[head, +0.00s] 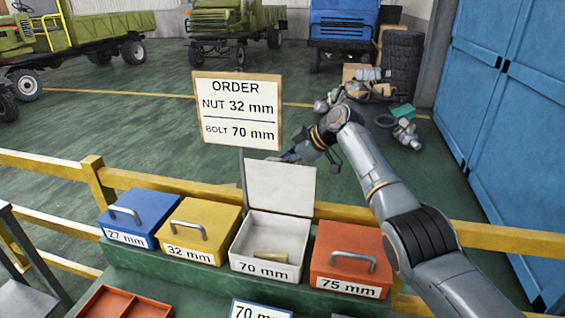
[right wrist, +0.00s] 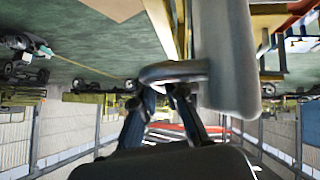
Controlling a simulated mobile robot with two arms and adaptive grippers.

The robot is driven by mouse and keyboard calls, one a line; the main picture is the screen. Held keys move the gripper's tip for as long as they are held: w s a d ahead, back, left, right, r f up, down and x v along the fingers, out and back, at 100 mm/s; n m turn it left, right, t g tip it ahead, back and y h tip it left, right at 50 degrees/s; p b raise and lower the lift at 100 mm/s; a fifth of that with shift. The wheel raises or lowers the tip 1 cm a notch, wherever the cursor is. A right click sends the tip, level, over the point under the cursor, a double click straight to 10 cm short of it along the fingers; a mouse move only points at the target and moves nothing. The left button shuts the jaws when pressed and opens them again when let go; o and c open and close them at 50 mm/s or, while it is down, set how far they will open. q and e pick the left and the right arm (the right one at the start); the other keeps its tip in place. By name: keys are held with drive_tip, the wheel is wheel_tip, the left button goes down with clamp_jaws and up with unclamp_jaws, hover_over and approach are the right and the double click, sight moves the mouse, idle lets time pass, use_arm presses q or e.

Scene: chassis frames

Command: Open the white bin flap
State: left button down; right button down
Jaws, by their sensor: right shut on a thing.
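The white bin (head: 268,270) labelled 70 mm stands in the row of bins, between the yellow and the orange-red one. Its flap (head: 280,188) stands raised, about upright, at the bin's back edge, so the inside shows. A brass-coloured piece (head: 270,257) lies inside. My right gripper (head: 308,156) is at the top of the flap, on its far side, partly hidden by it. In the right wrist view the jaws are shut on the flap's handle (right wrist: 172,72), with the pale flap (right wrist: 226,60) beside it. My left gripper is not in view.
Blue (head: 140,213), yellow (head: 199,230) and orange-red (head: 350,262) bins are closed. An order sign (head: 238,108) stands behind, left of the flap. A yellow rail (head: 345,213) runs behind the bins. A blue cabinet (head: 515,110) is at the right. Open floor lies beyond the rail.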

drive_tip(key=shift+w, duration=0.15)
idle(0.3)
drive_tip(key=c, duration=1.4)
unclamp_jaws()
drive_tip(key=shift+o, duration=0.2)
drive_tip(key=v, duration=1.2)
drive_tip(key=shift+f, duration=0.1)
